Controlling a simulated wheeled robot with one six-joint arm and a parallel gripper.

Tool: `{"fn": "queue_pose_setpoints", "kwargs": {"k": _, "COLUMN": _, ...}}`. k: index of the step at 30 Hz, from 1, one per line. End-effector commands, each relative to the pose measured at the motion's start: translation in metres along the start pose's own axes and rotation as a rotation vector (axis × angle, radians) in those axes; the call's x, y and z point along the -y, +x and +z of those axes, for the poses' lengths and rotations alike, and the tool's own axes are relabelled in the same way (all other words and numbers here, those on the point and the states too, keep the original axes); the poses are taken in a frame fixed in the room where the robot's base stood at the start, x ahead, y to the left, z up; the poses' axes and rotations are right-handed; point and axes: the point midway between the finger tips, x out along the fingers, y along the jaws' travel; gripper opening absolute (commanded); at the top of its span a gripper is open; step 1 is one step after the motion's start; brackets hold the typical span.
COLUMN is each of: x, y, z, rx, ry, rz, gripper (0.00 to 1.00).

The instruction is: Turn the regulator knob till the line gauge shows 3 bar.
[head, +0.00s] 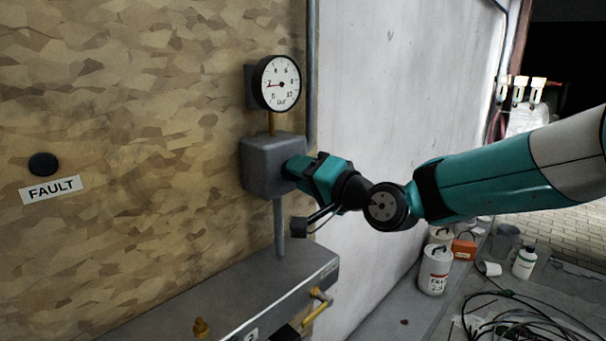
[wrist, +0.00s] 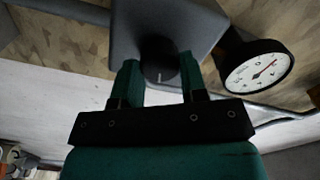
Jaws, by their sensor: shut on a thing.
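The grey regulator box (head: 266,168) is mounted on the board, with a pipe below it. The gauge also shows in the wrist view (wrist: 258,68), seen at a slant. The dark round knob (wrist: 158,62) sits on the box's face and has a short pale mark at its edge. My gripper (head: 295,168) is at the box. In the wrist view, its two teal fingers (wrist: 160,72) are closed around the knob's sides. The head view hides the knob behind the gripper.
A grey ledge (head: 230,290) with yellow fittings runs below the regulator. A FAULT label (head: 50,190) and a black button (head: 43,164) are on the board at left. White containers (head: 434,270) and coiled black cable (head: 510,325) lie on the floor at right.

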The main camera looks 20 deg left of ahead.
Motion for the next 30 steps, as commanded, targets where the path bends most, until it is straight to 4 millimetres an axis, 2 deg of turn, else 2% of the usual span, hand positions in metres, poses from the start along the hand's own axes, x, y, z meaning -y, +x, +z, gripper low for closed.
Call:
{"fn": "queue_pose_setpoints", "kwargs": {"k": 3, "x": 0.0, "y": 0.0, "z": -0.002, "rx": -0.004, "ry": -0.003, "rz": -0.001, "gripper": 0.16}}
{"fn": "queue_pose_setpoints", "kwargs": {"k": 4, "x": 0.0, "y": 0.0, "z": -0.002, "rx": -0.005, "ry": -0.003, "rz": -0.001, "gripper": 0.42}}
{"fn": "queue_pose_setpoints", "kwargs": {"k": 7, "x": 0.0, "y": 0.0, "z": -0.002, "rx": -0.004, "ry": -0.003, "rz": -0.001, "gripper": 0.65}}
{"fn": "queue_pose_setpoints", "kwargs": {"k": 16, "x": 0.0, "y": -0.001, "z": -0.001, "rx": -0.002, "ry": -0.002, "rz": 0.0, "gripper": 0.65}}
{"fn": "queue_pose_setpoints", "kwargs": {"k": 20, "x": -0.002, "y": -0.013, "z": -0.001, "rx": -0.003, "ry": -0.001, "rz": 0.0, "gripper": 0.65}}
{"fn": "queue_pose_setpoints", "kwargs": {"k": 23, "x": -0.003, "y": -0.032, "z": 0.0, "rx": -0.004, "ry": -0.001, "rz": 0.0, "gripper": 0.65}}
{"fn": "queue_pose_setpoints", "kwargs": {"k": 30, "x": -0.005, "y": -0.094, "z": 0.001, "rx": -0.006, "ry": -0.001, "rz": 0.001, "gripper": 0.65}}
